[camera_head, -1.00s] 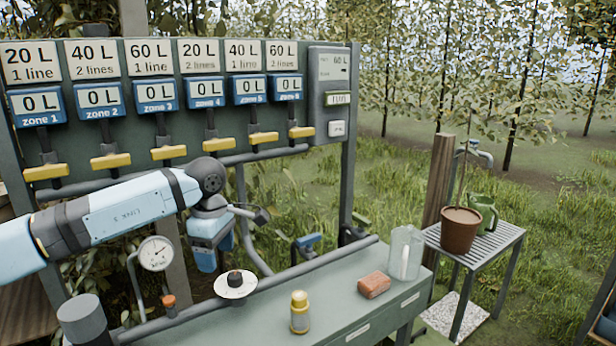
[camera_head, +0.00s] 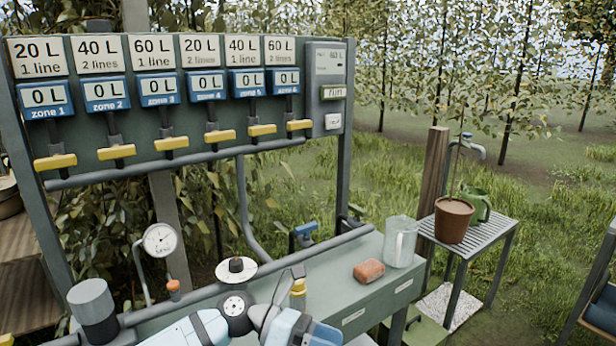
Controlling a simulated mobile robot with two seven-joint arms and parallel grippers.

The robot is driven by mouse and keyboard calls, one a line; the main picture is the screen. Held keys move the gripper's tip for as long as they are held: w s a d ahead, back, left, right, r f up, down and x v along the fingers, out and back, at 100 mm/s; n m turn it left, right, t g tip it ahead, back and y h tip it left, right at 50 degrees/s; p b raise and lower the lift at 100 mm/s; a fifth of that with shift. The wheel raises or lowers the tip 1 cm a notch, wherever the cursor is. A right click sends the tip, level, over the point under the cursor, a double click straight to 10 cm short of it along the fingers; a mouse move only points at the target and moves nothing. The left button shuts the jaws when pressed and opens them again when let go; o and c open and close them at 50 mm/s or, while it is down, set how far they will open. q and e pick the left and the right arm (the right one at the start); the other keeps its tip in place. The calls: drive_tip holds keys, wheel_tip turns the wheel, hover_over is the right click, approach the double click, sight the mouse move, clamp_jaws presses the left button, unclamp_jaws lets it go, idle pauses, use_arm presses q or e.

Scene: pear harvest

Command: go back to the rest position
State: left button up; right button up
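My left arm reaches in along the bottom of the head view. My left gripper (camera_head: 288,278) is low over the bench (camera_head: 330,272), its grey fingers pointing up the picture in front of the yellow bottle (camera_head: 298,293). The bottle is partly hidden, and I cannot tell whether the fingers touch it. No held object shows, but finger spacing is unclear. My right gripper is not in view.
A panel (camera_head: 230,115) with several yellow valve handles stands behind the bench. A gauge (camera_head: 160,240), a brick-like block (camera_head: 368,271) and a clear jug (camera_head: 401,242) are nearby. A slatted table (camera_head: 490,235) holds a potted plant (camera_head: 453,219) and green watering can (camera_head: 481,206).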

use_arm(q)
drive_tip(key=s+a+f+m+t+y, duration=0.25)
drive_tip(key=a+f+m+t, duration=0.3)
drive_tip(key=m+t, duration=0.85)
drive_tip(key=s+a+f+m+t+y, duration=0.2)
drive_tip(key=a+f+m+t+y, duration=0.4)
drive_tip(key=m, duration=1.4)
drive_tip(key=s+a+f+n+g+y, duration=0.4)
drive_tip(key=s+a+f+n, duration=0.6)
drive_tip(key=s+f, duration=0.15)
wheel_tip(320, 180, up, 17)
drive_tip(key=s+a+p, duration=0.1)
drive_tip(key=s+p, duration=0.1)
drive_tip(key=p, duration=2.3)
drive_tip(key=shift+a+g, duration=0.2)
drive_tip(key=shift+g, duration=0.1)
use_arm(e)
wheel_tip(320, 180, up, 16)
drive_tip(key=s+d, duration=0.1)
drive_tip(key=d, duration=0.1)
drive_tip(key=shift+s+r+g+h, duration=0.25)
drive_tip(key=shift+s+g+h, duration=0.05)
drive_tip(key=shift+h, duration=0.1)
use_arm(q)
drive_tip(key=shift+r, duration=0.15)
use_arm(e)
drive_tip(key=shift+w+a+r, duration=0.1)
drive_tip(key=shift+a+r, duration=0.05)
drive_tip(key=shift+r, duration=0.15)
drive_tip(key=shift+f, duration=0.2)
